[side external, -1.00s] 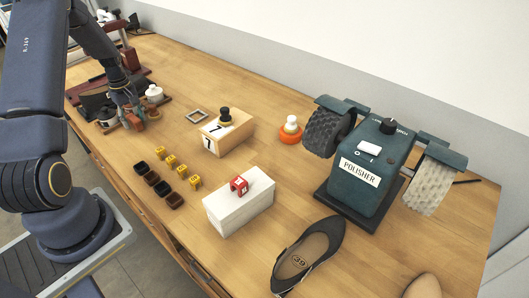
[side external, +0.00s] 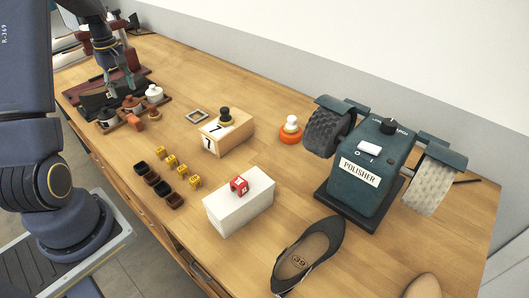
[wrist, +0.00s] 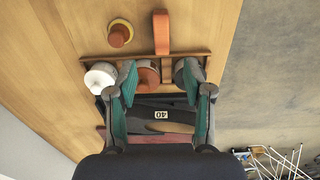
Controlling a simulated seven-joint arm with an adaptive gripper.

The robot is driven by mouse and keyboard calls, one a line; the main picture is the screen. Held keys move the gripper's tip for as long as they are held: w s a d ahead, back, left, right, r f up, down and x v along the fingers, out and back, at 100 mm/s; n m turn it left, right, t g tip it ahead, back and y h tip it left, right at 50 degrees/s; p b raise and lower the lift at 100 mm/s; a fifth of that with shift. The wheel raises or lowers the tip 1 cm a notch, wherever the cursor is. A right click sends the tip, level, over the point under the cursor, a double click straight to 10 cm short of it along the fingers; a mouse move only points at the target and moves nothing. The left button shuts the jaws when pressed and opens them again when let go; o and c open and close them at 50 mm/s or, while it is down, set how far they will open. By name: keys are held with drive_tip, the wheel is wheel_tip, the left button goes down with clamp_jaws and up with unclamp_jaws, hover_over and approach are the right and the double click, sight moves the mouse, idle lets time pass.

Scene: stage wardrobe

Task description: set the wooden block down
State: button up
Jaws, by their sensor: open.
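A narrow orange-brown block (wrist: 161,32) lies on the table beside a small rack (wrist: 98,58), its near end close to the rack's edge. In the side view the block (side external: 134,123) shows small at the far left. My gripper (wrist: 160,82) is open, with its fingers spread over the rack and nothing held between them. In the side view my gripper (side external: 116,86) is behind the rack, apart from the block. A pale wooden block (side external: 235,138) marked 7, with a black knob on top, stands mid-table.
The rack holds a white pot (wrist: 101,75), a brown pot (wrist: 147,74) and a dark pot. A dark shoe marked 40 (wrist: 160,114) lies beyond.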

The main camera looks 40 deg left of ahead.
drive_tip(key=w+d+r+m+t+y, duration=0.1)
drive_tip(key=w+d+r+m, duration=0.1)
drive_tip(key=d+r+m, duration=0.5)
drive_tip(key=w+d+r+t, duration=0.1)
drive_tip(key=d+r, duration=0.4)
drive_tip(key=d, duration=0.7)
drive_tip(key=s+d+r+m+t, duration=0.1)
drive_tip(key=s+d+m, duration=0.4)
drive_tip(key=d, duration=0.4)
drive_tip(key=s+d+r+m+t+h, duration=0.1)
drive_tip(key=s+d+m+t, duration=0.1)
drive_tip(key=s+d+m, duration=0.3)
drive_tip(key=s+d, duration=0.1)
drive_tip(key=d, duration=0.3)
drive_tip(key=shift+s+d+r+m+t, duration=0.25)
drive_tip(key=shift+s+d+m+t, duration=0.05)
drive_tip(key=shift+s+d+m, duration=0.1)
